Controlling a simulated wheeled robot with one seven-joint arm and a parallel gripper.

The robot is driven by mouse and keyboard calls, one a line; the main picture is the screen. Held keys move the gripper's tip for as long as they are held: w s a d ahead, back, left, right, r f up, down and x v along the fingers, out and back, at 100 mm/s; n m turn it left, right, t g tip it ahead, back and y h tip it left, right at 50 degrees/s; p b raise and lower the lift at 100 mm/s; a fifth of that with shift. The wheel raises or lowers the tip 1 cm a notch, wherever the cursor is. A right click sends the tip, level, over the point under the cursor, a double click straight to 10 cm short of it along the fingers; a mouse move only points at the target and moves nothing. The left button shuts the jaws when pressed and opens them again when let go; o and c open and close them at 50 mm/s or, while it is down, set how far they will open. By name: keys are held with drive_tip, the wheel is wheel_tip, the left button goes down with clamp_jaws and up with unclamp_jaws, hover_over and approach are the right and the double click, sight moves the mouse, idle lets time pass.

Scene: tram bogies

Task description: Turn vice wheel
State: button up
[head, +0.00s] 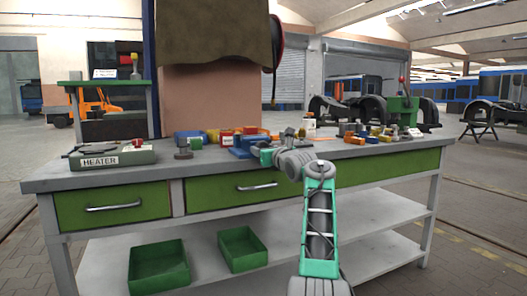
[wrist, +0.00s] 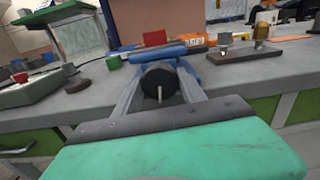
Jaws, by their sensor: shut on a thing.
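The vice is blue and stands at the front edge of the workbench in the head view (head: 241,149). It also shows in the wrist view (wrist: 178,52), behind the wheel. The vice wheel (wrist: 158,80) is a dark round piece with a thin pale pin on its front, facing the wrist camera. My gripper (wrist: 158,72) has one finger on each side of the wheel and is shut on it. In the head view my gripper (head: 262,154) is at the vice, and my own wrist hides the wheel there.
The grey workbench (head: 350,152) has green drawers. A box marked HEATER (head: 112,155) sits at its left end. Several small coloured boxes and parts lie beside and behind the vice. A green machine (head: 403,110) stands at the right end. Two green bins (head: 160,268) rest on the lower shelf.

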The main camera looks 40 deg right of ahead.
drive_tip(key=shift+r, duration=0.1)
drive_tip(key=o, duration=1.4)
drive_tip(key=shift+v, duration=3.9)
